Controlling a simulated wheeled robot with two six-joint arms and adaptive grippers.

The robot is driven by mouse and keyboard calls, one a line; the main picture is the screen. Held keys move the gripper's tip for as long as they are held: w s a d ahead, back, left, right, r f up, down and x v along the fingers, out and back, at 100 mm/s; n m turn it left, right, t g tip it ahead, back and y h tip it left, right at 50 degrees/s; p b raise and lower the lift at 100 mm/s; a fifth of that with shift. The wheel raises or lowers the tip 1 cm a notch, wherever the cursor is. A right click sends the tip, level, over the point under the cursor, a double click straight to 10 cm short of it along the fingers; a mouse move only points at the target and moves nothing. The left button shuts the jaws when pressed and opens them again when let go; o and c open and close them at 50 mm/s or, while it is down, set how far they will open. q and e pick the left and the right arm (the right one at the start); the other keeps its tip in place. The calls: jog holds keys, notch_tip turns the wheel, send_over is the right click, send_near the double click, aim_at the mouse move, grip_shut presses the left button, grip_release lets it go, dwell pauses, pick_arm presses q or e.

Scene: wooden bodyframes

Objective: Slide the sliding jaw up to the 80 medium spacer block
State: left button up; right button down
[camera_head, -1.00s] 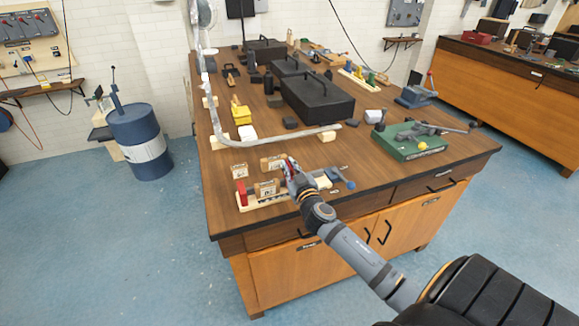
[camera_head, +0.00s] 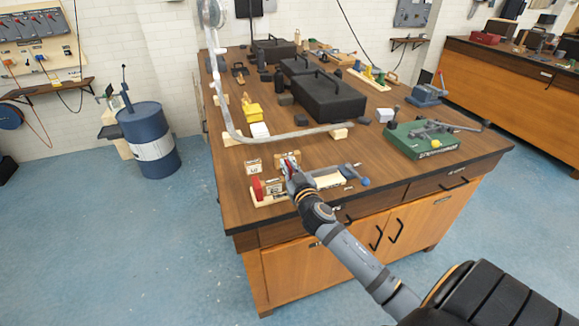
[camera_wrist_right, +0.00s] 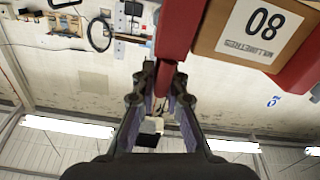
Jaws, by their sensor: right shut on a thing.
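The 80 spacer block (camera_head: 273,187) is a tan block with a white label, at the left end of a pale-based jig on the bench. It also shows in the right wrist view (camera_wrist_right: 240,45), its label reading 80. A red end jaw (camera_head: 257,188) stands at its left. My right gripper (camera_head: 289,170) is at the block's right side, shut on a slim red part of the sliding jaw; this jaw (camera_wrist_right: 178,28) shows red in the wrist view, right beside the block. I cannot tell whether they touch. My left gripper is not in view.
Two more labelled blocks, one left (camera_head: 254,166) and one behind my gripper (camera_head: 283,158), stand close to the jig. A clamp with a blue knob (camera_head: 365,182) lies to the right. A bent metal strip (camera_head: 290,133) and green fixture (camera_head: 420,140) lie beyond.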

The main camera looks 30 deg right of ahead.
jog(key=c, duration=1.4)
grip_release()
jog(key=shift+a, duration=0.25)
jog(key=shift+d, duration=0.1)
jog(key=shift+s, duration=0.1)
jog(key=v, duration=1.1)
jog(key=shift+s, duration=0.4)
